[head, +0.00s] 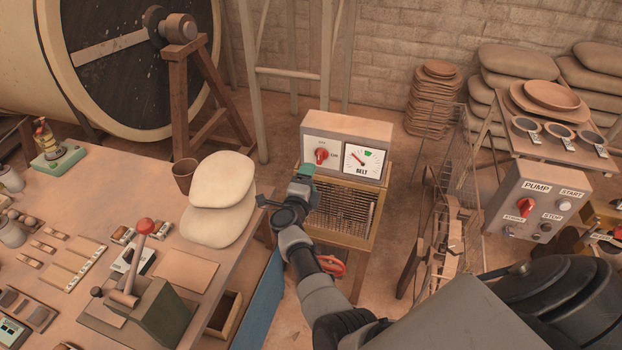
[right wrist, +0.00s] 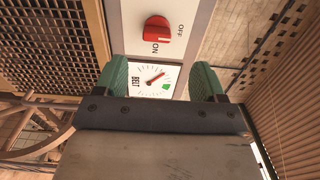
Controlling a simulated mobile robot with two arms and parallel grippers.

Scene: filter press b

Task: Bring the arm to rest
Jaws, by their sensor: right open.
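My right arm (head: 320,285) reaches in from the lower right in the head view. Its gripper (head: 302,183) (right wrist: 160,88) is in front of the belt control box (head: 347,128), left of its dial. In the right wrist view the two green fingers stand wide apart with nothing between them. The red knob (head: 321,156) (right wrist: 156,29) and the BELT dial (head: 363,161) (right wrist: 150,80) lie beyond the fingers, apparently untouched. The dial needle points left of the green zone. The knob's exact setting is hard to tell. My left gripper is not in view.
A wooden bench (head: 165,205) with a red-knobbed lever press (head: 140,285) and pale sacks (head: 220,200) stands left of the arm. A pump panel (head: 540,205) and a wire frame (head: 440,230) stand right.

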